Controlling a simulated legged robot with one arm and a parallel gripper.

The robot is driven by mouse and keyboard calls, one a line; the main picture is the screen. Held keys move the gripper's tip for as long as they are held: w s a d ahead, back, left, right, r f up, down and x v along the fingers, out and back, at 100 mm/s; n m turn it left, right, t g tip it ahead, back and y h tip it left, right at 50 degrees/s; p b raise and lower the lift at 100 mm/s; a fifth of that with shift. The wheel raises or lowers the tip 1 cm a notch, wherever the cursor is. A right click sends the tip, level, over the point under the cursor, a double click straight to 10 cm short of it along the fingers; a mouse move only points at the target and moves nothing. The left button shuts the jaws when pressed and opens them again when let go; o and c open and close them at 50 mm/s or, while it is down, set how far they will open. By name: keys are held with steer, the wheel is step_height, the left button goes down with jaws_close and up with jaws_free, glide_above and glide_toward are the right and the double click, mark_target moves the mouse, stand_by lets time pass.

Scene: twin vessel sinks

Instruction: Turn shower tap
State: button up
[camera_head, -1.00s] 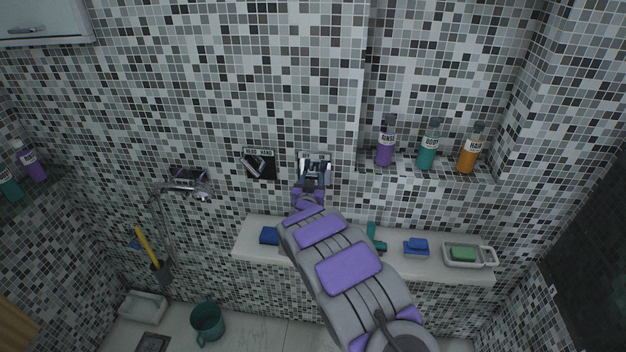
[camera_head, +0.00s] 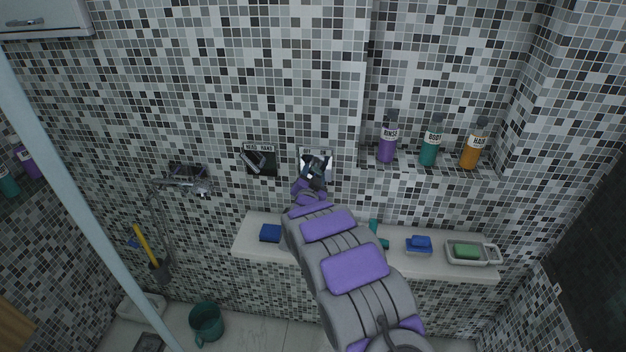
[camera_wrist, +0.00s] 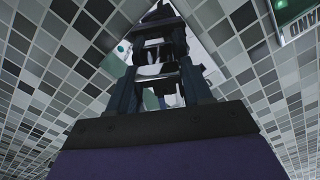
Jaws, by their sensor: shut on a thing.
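The shower tap (camera_head: 326,156) is a light square plate on the mosaic wall, with its handle mostly hidden behind my gripper. My gripper (camera_head: 317,168) is at the plate and shut on the tap handle, looking twisted relative to the wall. In the wrist view, my gripper (camera_wrist: 157,62) has its dark fingers around a grey-white part of the handle, and the pale plate (camera_wrist: 205,28) shows behind it, rotated in the picture. How far the handle is turned cannot be told.
A black plate with a lever and the label "HEAD HAND" (camera_head: 260,160) is just left of the tap. Bottles (camera_head: 429,144) stand in a niche to the right. A ledge (camera_head: 345,245) below carries sponges and a soap dish. A pale post (camera_head: 75,190) crosses the left side.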

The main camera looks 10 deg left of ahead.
steer(key=m+b, duration=0.3)
steer(key=m, duration=0.1)
steer(key=shift+f+m+b, duration=0.1)
steer(key=shift+m+b, duration=0.2)
steer(key=shift+b, duration=0.1)
steer(key=m+b, duration=0.3)
steer(key=shift+m+b, duration=0.35)
steer(key=shift+m, duration=0.05)
steer(key=o, duration=0.6)
steer(key=shift+d, duration=0.1)
steer(key=o, duration=0.4)
steer(key=shift+d, duration=0.15)
steer(key=shift+c, duration=0.2)
steer(key=shift+s, duration=0.15)
